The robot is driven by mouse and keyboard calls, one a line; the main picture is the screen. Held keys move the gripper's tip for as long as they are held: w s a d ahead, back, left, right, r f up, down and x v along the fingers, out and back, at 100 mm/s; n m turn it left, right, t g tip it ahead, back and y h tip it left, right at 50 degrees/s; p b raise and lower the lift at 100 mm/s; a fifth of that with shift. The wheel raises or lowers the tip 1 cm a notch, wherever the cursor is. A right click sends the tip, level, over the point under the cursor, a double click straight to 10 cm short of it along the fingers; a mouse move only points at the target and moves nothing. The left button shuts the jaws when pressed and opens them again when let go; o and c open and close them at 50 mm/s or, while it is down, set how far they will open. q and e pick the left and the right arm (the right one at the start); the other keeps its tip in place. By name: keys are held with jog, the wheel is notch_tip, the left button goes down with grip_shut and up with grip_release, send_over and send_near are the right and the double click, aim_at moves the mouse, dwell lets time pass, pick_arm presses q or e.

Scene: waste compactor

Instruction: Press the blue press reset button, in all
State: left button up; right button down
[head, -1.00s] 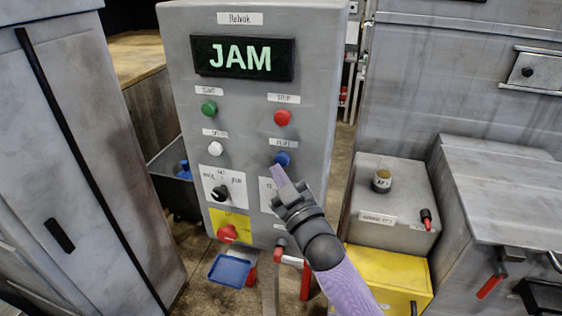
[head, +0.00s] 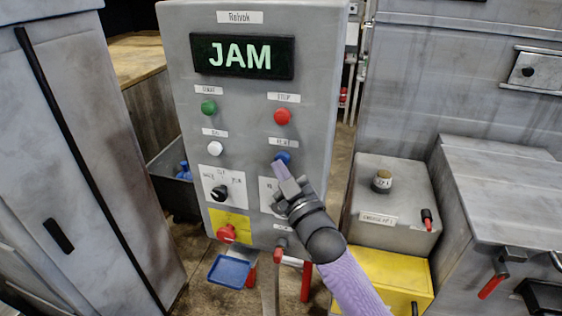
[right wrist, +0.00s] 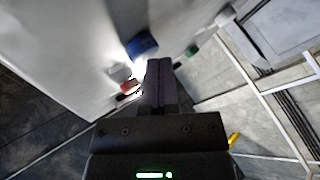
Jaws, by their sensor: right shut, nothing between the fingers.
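The blue button (head: 283,157) is on the right side of the grey control panel (head: 245,130), below the red stop button. My right gripper (head: 279,170) is shut and empty, its fingertips just below the blue button in the head view, covering its lower edge. In the right wrist view the blue button (right wrist: 142,45) sticks out of the panel just beyond and left of the shut fingertips (right wrist: 159,62). I cannot tell whether the tips touch it. My left gripper is not in view.
The panel display (head: 241,57) reads JAM. Red (head: 282,116), green (head: 209,107) and white (head: 215,148) buttons, a black selector knob (head: 220,193) and a red knob (head: 227,233) are nearby. A grey box (head: 395,190) stands right of the panel.

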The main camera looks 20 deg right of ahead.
jog(key=shift+w+d, duration=0.15)
jog(key=shift+w, duration=0.05)
dwell(0.3)
jog(key=shift+s, duration=0.15)
jog(key=shift+s+a+p, duration=0.45)
jog(key=shift+s+a, duration=0.1)
jog(key=shift+s, duration=0.1)
jog(key=s+a+p, duration=0.1)
jog(key=s, duration=0.1)
jog(key=s+a+p, duration=0.1)
jog(key=s, duration=0.1)
jog(key=shift+a, duration=0.4)
dwell(0.6)
